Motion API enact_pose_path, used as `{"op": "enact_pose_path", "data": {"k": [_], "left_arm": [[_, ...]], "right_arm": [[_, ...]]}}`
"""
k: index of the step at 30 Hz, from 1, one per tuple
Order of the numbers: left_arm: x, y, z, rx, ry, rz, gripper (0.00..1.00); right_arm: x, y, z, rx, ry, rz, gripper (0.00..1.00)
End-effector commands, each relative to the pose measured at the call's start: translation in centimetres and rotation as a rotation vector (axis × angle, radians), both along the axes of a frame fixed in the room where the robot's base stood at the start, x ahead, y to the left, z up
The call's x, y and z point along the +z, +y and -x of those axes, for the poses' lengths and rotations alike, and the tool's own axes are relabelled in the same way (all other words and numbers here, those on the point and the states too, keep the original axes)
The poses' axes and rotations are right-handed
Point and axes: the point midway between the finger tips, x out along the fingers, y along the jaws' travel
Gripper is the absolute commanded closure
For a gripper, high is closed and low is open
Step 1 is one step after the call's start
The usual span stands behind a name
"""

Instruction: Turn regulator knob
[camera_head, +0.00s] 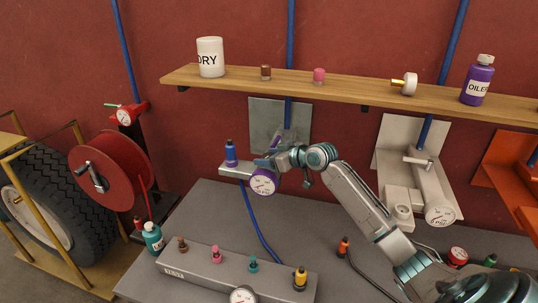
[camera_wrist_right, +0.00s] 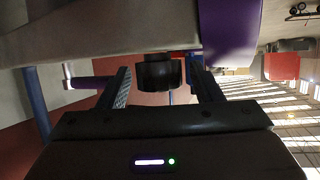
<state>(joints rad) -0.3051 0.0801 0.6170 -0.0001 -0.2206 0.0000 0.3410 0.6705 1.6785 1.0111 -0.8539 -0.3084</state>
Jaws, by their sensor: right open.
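A regulator with a purple-rimmed gauge (camera_head: 264,182) is mounted on a grey wall plate (camera_head: 265,112) below the shelf. My right gripper (camera_head: 268,163) is at this regulator, just above the gauge, and its arm comes in from the lower right. In the right wrist view, the two fingers of my right gripper (camera_wrist_right: 162,85) are apart. A dark ribbed knob (camera_wrist_right: 158,72) shows between them, with visible gaps on both sides. In the head view the knob is hidden or too small to make out. My left gripper is not in view.
A wooden shelf (camera_head: 300,90) with a mug, small knobs and an oiler bottle runs above. A grey box (camera_head: 200,270) with coloured fittings lies on the bench. A second regulator (camera_head: 439,213) is at right.

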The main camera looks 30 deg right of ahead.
Motion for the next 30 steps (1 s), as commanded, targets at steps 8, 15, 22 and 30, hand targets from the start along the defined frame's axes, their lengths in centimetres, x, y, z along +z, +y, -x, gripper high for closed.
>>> {"op": "enact_pose_path", "data": {"k": [8,15,22,30], "left_arm": [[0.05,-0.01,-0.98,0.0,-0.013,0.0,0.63],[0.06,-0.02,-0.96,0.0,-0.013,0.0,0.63],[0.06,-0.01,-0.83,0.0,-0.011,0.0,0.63],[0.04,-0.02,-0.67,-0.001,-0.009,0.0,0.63]], "right_arm": [[-0.04,-0.01,-0.04,0.0,0.0,0.0,0.47],[-0.02,-0.01,-0.03,0.0,0.0,0.001,0.86],[-0.01,0.03,-0.01,-0.021,-0.001,0.001,0.86],[0.01,0.13,-0.01,-0.152,-0.002,0.001,0.86]]}}
